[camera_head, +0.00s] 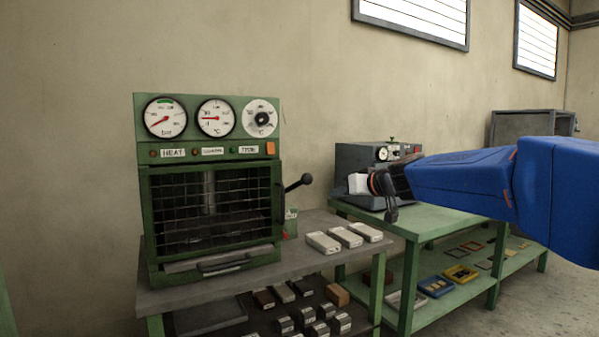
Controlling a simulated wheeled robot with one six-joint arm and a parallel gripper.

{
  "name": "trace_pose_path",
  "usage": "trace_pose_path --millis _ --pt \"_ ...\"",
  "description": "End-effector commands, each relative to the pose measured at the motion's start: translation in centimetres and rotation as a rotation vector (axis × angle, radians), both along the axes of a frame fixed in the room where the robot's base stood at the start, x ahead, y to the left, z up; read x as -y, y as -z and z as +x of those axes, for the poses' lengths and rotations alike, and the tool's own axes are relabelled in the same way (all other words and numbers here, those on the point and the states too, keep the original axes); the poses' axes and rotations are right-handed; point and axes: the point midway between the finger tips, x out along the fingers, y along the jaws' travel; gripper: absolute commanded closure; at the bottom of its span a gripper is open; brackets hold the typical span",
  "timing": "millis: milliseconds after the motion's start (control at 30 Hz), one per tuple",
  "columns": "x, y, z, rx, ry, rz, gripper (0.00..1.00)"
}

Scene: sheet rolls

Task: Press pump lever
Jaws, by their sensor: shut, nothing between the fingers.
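A green press (210,190) with a barred front stands on the near table at the left. A black lever with a round knob (305,179) sticks out from its right side, tilted up to the right. I take it for the pump lever. My gripper (360,184) is at the end of the blue arm, pointing left. It is shut and empty, to the right of the lever knob and apart from it in the picture. How far it is in depth from the lever is hard to tell.
Several pale blocks (345,236) lie on the grey tabletop (300,268) right of the press. A grey machine (350,158) stands on a green table (450,222) behind my gripper. Lower shelves hold small blocks and trays. Free space shows between the lever and my gripper.

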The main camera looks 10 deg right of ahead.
Motion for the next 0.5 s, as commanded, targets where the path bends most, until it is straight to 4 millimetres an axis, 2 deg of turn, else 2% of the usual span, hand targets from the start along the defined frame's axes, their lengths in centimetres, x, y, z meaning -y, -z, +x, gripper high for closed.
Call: trace_pose_path --millis 33,200,400,500 --pt "-0.2 -2.0 0.8 0.005 -0.006 -0.003 1.0" --pt "-0.8 -7.5 2.7 -0.003 -0.008 -0.004 1.0" --pt "-0.7 -11.9 4.0 -0.013 0.012 -0.006 1.0" --pt "-0.7 -12.9 4.3 -0.017 0.019 -0.006 1.0"
